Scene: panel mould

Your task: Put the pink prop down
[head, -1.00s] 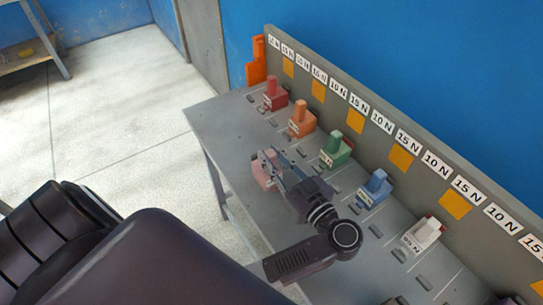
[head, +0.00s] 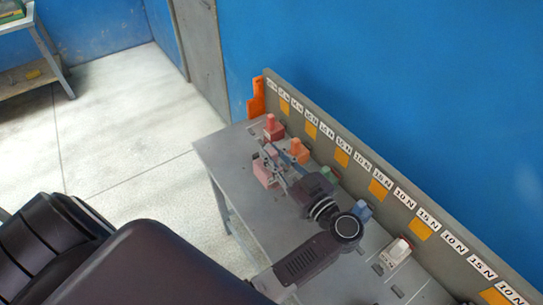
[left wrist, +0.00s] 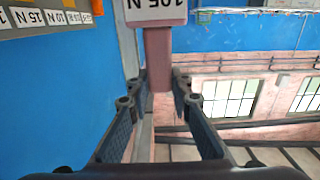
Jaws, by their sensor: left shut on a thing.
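The pink prop (head: 263,173), a block with a narrower upright post, is at the far end of the grey bench (head: 240,185), in front of the red prop (head: 272,127). My left gripper (head: 273,160) is shut on its post. In the left wrist view the pink prop (left wrist: 160,55) shows with its post between the fingers (left wrist: 158,108) and an upside-down label reading 105 N. Whether its base touches the bench I cannot tell. My right gripper is not in view.
The bench's near left corner looks clear.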

